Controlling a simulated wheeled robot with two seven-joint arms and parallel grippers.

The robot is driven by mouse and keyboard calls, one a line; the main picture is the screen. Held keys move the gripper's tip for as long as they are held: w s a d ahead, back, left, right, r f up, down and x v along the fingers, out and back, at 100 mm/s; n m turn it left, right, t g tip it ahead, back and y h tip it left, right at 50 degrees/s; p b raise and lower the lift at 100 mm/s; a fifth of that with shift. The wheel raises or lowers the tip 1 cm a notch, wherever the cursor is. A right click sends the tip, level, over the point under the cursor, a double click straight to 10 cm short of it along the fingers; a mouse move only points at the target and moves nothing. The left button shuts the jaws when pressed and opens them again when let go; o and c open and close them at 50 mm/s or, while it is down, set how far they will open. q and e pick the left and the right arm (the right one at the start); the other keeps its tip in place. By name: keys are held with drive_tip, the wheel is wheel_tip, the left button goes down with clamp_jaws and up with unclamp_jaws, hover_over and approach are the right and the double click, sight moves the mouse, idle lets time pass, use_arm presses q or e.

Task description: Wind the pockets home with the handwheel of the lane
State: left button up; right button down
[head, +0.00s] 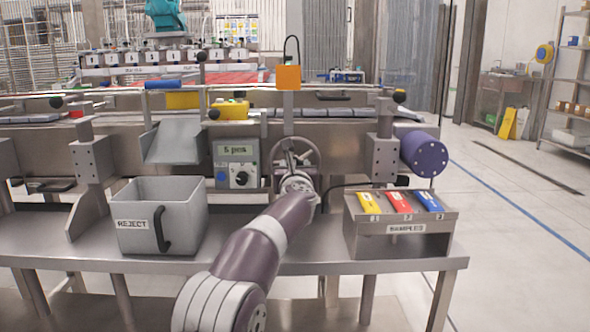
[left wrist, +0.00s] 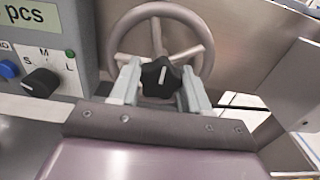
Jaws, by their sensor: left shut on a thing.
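The grey handwheel (head: 307,150) is on the front of the lane, right of the control box. It shows as a spoked ring (left wrist: 208,52) in the left wrist view. My left gripper (left wrist: 160,88) is shut on this knob, one finger on each side. In the head view my left gripper (head: 297,180) is in front of the wheel and hides its lower part. The pockets cannot be made out clearly. My right gripper is not in view.
The control box (head: 236,162) reads "5 pcs" and has a black dial (left wrist: 41,82) and a blue button. A grey REJECT bin (head: 190,205) stands left on the bench. A SAMPLES stand (head: 375,235) with yellow, red and blue pieces stands right. A purple cylinder (head: 424,154) projects at right.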

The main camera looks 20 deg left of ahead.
use_arm(q)
drive_tip(key=o, duration=1.1)
drive_tip(key=shift+c, duration=0.2)
drive_tip(key=b+v, duration=0.2)
drive_tip(key=v, duration=1)
drive_tip(key=shift+s, duration=0.4)
drive_tip(key=shift+d, duration=0.1)
